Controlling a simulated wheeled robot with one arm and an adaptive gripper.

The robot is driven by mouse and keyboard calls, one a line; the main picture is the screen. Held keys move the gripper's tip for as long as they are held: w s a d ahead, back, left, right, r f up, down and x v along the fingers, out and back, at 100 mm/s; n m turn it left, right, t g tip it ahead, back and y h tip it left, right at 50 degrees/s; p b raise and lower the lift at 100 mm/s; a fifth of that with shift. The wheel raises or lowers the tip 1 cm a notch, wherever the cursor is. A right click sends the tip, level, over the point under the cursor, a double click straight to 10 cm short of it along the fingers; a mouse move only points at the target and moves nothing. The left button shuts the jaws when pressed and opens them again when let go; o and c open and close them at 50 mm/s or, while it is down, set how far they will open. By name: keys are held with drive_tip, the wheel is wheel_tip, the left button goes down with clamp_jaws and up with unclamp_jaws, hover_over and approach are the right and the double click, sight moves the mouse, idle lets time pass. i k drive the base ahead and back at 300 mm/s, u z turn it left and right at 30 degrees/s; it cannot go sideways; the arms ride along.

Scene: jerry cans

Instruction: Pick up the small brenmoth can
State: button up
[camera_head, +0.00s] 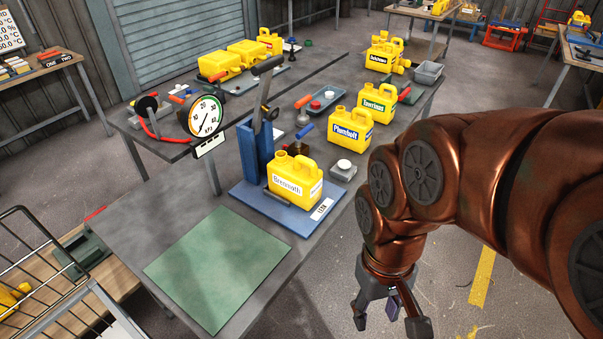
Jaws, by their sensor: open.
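A small yellow can labelled "Brenmoth" (293,183) stands upright on the blue base plate (262,204) of a lever press on the grey table. My gripper (392,322) is open and empty, pointing down over the floor beyond the table's right edge. It is to the right of the Brenmoth can and nearer to the camera, well apart from it. Other yellow cans stand farther back: one labelled "Plumholt" (349,131) and one that seems to read "Tavermax" (377,101).
The blue press (250,148) with its upright lever stands directly behind the Brenmoth can. A round gauge (206,115) is at its left. A green mat (217,268) lies bare at the table's near end. A white-topped grey piece (343,168) sits right of the can.

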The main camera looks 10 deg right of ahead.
sight(298, 180)
drive_tip(key=u, duration=3.35)
drive_tip(key=k, duration=1.05)
drive_tip(key=z, duration=1.35)
